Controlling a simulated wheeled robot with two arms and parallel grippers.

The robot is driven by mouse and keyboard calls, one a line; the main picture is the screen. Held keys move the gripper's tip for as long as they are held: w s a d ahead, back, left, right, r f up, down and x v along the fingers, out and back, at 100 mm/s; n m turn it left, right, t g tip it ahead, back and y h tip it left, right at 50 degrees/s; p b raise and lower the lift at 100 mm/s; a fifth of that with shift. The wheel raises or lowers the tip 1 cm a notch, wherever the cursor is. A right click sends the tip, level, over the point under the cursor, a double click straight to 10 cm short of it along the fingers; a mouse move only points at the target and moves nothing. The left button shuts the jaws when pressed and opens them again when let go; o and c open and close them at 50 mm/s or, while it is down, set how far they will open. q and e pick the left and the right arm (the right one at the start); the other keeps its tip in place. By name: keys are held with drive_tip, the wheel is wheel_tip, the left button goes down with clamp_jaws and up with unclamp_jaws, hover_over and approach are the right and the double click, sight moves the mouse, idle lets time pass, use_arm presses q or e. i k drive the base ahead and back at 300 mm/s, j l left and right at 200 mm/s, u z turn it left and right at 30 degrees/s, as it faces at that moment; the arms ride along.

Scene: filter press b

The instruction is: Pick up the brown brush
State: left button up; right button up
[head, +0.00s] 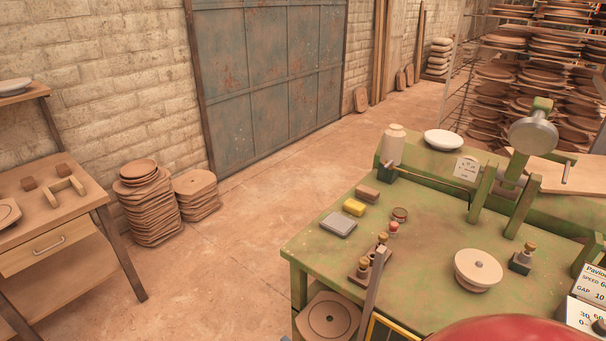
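A small brown block (367,194) lies on the green table (440,237), near its far left edge. It looks like the brown brush, but bristles cannot be made out at this size. A yellow sponge-like block (354,207) lies just in front of it, and a grey flat box (338,223) lies nearer the left edge. Neither of my grippers is in the head view.
A round brown tin (400,214), a small red-topped item (393,228) and a pale round dish (478,270) stand on the table. An upright grey bar (374,292) rises at the front. Open floor (235,265) lies left, beyond it a wooden bench (50,217).

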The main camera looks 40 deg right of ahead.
sight(369, 194)
drive_tip(key=i+j+z, duration=0.15)
drive_tip(key=i, duration=0.35)
drive_tip(key=i+j+z, duration=0.2)
drive_tip(key=i, duration=0.3)
drive_tip(key=i+j+z, duration=0.1)
drive_tip(key=i+z, duration=0.15)
drive_tip(key=z, duration=0.2)
drive_tip(key=i+j+z, duration=0.2)
drive_tip(key=z, duration=0.2)
drive_tip(key=i+j+z, duration=0.2)
drive_tip(key=z, duration=0.25)
drive_tip(key=i+j+z, duration=0.15)
drive_tip(key=j+z, duration=0.25)
drive_tip(key=i+j+z, duration=0.1)
drive_tip(key=j+z, duration=0.2)
drive_tip(key=z, duration=0.15)
